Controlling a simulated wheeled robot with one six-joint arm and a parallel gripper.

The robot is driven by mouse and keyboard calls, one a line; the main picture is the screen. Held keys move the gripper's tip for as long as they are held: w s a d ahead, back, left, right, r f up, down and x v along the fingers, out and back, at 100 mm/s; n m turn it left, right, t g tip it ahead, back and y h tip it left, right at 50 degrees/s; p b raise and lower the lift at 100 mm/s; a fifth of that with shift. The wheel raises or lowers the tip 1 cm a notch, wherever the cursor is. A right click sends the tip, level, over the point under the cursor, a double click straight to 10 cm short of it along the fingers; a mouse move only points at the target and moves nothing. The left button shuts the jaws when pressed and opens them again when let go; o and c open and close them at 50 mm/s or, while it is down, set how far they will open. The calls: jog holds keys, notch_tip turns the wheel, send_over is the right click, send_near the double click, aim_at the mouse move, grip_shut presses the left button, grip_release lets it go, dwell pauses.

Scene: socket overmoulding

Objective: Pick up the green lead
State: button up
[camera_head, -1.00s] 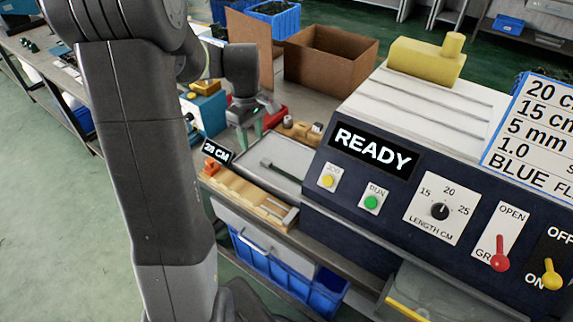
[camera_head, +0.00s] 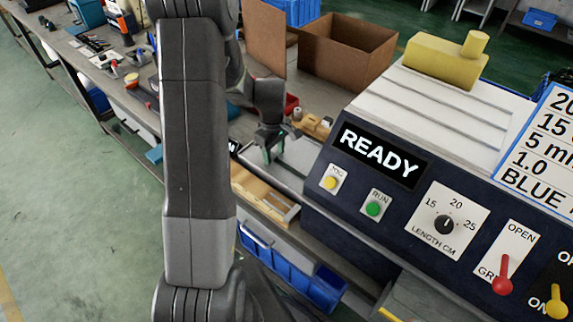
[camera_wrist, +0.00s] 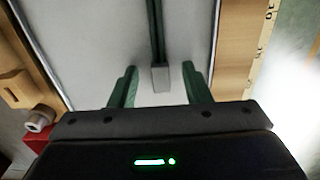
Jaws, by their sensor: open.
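A dark green strip (camera_wrist: 156,30) with a grey block at its end lies along a pale tray (camera_wrist: 100,40) in the wrist view. It looks like the green lead, but I cannot tell for certain. My gripper (camera_wrist: 159,68) is open, its two greenish fingers on either side of the strip's grey end, with nothing held. Finger height above the tray is unclear. In the head view my gripper (camera_head: 274,154) points down over the tray (camera_head: 290,178) beside the machine. The strip is hard to make out there, largely hidden by my gripper.
The dark blue machine (camera_head: 330,215) with a READY display stands right of the tray. A wooden fixture (camera_head: 262,196) runs along the tray's front. A cardboard box (camera_head: 345,50) is behind. Tools (camera_head: 95,42) lie on the bench at left. Blue bins (camera_head: 290,270) sit below.

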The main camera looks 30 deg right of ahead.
jog(key=shift+f, duration=0.2)
grip_shut()
jog(key=shift+w+r, duration=0.1)
jog(key=shift+r, duration=0.05)
